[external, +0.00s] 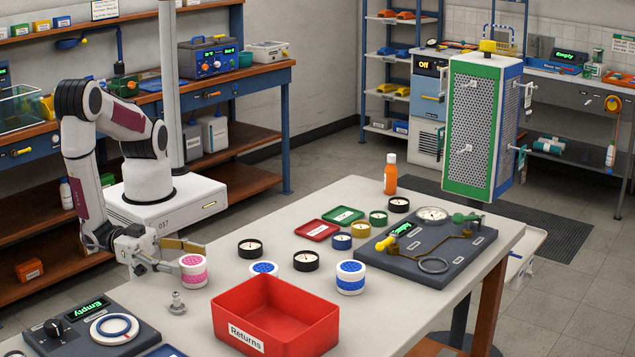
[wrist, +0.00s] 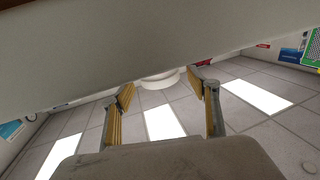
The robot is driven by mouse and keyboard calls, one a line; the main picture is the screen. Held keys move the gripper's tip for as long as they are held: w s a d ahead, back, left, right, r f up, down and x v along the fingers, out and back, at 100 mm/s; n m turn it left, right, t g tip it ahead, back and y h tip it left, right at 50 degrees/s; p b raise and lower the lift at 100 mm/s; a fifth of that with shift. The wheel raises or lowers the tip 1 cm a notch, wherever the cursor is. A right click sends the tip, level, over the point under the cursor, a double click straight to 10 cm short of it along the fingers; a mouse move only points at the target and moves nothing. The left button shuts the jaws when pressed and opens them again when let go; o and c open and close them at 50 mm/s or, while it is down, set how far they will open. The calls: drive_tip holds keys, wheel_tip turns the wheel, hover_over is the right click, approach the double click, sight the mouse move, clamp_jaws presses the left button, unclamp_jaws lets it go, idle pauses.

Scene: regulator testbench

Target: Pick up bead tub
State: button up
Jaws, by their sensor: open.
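I cannot tell from the pictures which is the bead tub. My gripper (external: 188,257) is open at the table's left side, its fingers pointing right, close to the pink-and-white tub. Contact cannot be told. In the wrist view my gripper (wrist: 167,92) has its fingers apart, with no patterned tub seen between them.
A red Returns bin (external: 275,318) stands at the front. A small metal fitting (external: 177,303) is near the pink tub. An orange bottle (external: 390,174) stands at the back.

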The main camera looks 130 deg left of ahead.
drive_tip(key=shift+x, duration=1.2)
drive_tip(key=c, duration=1.3)
